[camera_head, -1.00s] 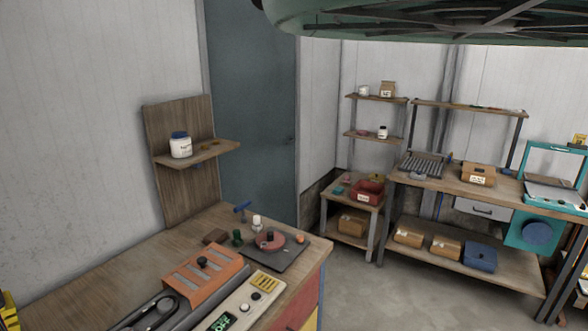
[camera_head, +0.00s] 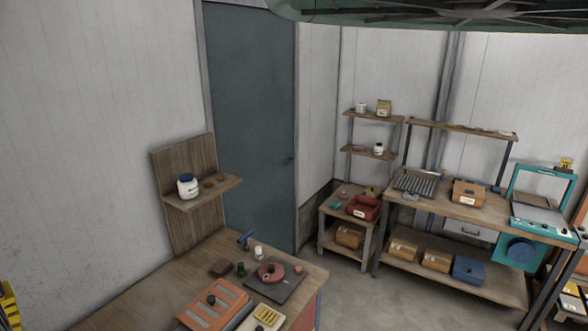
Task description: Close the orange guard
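The orange guard (camera_head: 212,305) is a slotted orange cover with a dark round knob on top. It sits low in the view on the wooden workbench (camera_head: 135,292), on a machine whose front part is cut off by the bottom edge. I cannot tell whether the guard is fully closed. A pale control panel with a yellow label (camera_head: 266,317) lies just to its right. My gripper does not show in this view.
A dark plate with a red disc (camera_head: 271,272) and several small knobs and blocks sit behind the guard. A wall shelf (camera_head: 205,193) holds a white jar. Shelving and a second bench (camera_head: 450,205) stand at the right, with grey floor between.

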